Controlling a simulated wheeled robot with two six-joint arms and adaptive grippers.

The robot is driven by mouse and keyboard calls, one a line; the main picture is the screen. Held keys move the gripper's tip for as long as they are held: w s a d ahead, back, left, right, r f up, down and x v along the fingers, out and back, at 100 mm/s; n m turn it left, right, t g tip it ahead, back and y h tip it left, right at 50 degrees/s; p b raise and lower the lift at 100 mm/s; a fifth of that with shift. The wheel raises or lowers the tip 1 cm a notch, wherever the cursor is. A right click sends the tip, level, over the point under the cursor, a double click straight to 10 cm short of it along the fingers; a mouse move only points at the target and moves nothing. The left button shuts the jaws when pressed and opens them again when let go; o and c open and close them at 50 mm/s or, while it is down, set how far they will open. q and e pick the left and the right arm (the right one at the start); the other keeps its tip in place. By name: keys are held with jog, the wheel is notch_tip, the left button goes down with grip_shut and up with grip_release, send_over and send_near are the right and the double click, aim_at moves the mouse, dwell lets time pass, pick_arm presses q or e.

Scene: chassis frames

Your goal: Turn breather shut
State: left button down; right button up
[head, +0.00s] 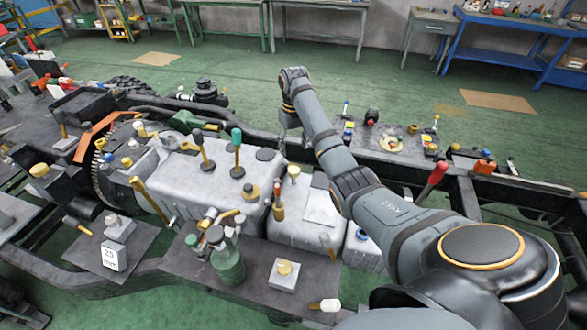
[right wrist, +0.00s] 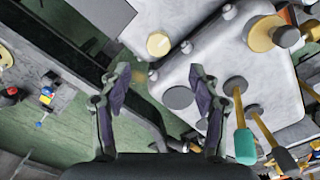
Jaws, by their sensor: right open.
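My right gripper (head: 288,128) is mostly hidden behind its wrist in the head view, beyond the grey housing (head: 205,165). The right wrist view shows its two fingers (right wrist: 159,72) apart with nothing held between them. A round yellow cap (right wrist: 158,44) shows just past the fingertips; a yellow cap on a post (head: 293,172) stands at the housing's right end in the head view. A flat dark disc (head: 265,154) lies on the housing top and also shows near the right finger (right wrist: 178,97). I cannot tell for certain which fitting is the breather. My left gripper is out of view.
A teal-handled lever (head: 237,140) and a dark-handled lever (head: 198,137) stand up from the housing. A brass knob (head: 252,192) sits near its front edge. A green bottle (head: 226,262) stands on the front plate. A red-handled tool (head: 433,182) rises right of my arm.

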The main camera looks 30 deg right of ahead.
aim_at(294, 170)
jog(key=f+p, duration=0.1)
jog(key=f, duration=1)
jog(key=shift+w+d+p, duration=0.15)
jog(key=shift+w+p, duration=0.05)
jog(key=shift+p, duration=0.15)
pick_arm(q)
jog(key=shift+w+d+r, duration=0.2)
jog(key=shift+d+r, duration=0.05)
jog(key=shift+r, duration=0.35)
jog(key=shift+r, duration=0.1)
pick_arm(e)
jog(key=c, duration=1.2)
